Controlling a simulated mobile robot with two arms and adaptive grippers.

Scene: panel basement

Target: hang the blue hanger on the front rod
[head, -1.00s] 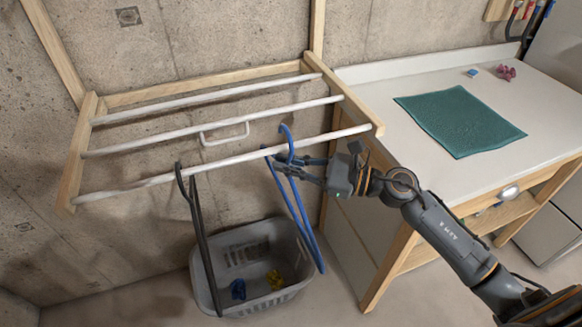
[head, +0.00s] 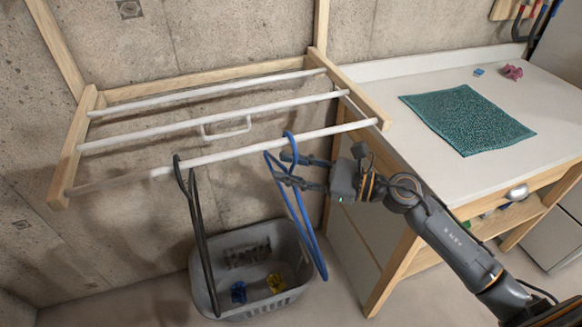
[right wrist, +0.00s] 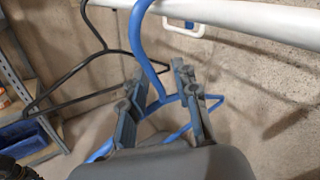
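The blue hanger (head: 302,217) is at the front rod (head: 240,151) of the wooden wall rack, toward its right part. Its hook goes up over the rod, and its body hangs below, seen nearly edge-on. My right gripper (head: 283,168) is just below the rod at the hanger's neck. In the right wrist view, the fingers of my right gripper (right wrist: 160,78) are spread on either side of the blue hanger's neck (right wrist: 153,75). The hook's top is cut off there. My left gripper is not in view.
A black hanger (head: 202,240) hangs on the front rod to the left. A grey basket (head: 205,283) with blue and yellow items stands below. Two more rods lie behind, with a white handle-like piece (head: 226,135). A counter (head: 390,140) with a green mat (head: 466,119) is at right.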

